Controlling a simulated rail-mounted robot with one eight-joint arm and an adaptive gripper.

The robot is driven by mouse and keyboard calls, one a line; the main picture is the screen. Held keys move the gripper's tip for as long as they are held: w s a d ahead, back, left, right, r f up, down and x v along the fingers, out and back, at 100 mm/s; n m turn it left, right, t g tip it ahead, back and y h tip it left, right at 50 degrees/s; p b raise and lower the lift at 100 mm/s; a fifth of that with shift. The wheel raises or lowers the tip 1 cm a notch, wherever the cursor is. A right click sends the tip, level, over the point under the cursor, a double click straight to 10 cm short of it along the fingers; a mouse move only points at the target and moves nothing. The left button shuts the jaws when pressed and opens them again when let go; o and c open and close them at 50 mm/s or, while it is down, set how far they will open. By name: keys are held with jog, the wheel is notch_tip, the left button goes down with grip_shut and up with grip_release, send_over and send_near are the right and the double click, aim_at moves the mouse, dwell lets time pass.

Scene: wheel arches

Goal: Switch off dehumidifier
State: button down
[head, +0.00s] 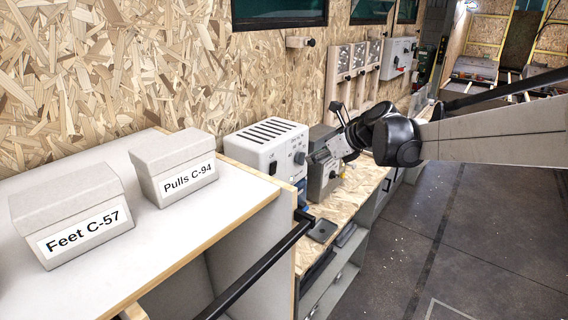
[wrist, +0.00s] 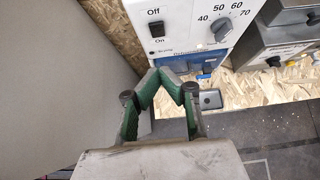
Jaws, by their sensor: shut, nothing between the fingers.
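The dehumidifier (wrist: 185,12) is a white box with a blue lower panel, in the upper middle of the wrist view. Its black rocker switch (wrist: 156,28) has "Off" above and "On" below; I cannot tell which side is pressed. A dial (wrist: 221,29) marked 40 to 70 is to its right. My gripper (wrist: 167,76) has green-lined fingers, shut and empty, with its tips below the switch in the picture. Contact with the box cannot be told. In the head view the dehumidifier (head: 265,150) has a slotted top, and my arm reaches toward it from the right.
Grey machines (head: 322,165) stand beside the dehumidifier on the chipboard bench (head: 352,205). A white counter (head: 185,222) with two labelled boxes, Feet (head: 75,215) and Pulls (head: 172,165), is at left. A grey panel (wrist: 65,80) fills the wrist view's left. The floor at right is open.

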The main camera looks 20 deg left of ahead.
dwell(0.3)
jog(key=p, duration=0.3)
send_near(275, 166)
jog(key=x, duration=0.5)
jog(key=shift+s+a+f, duration=0.1)
jog(key=shift+a+f, duration=0.05)
jog(key=shift+f, duration=0.3)
jog(key=shift+a, duration=0.5)
jog(key=shift+w, duration=0.25)
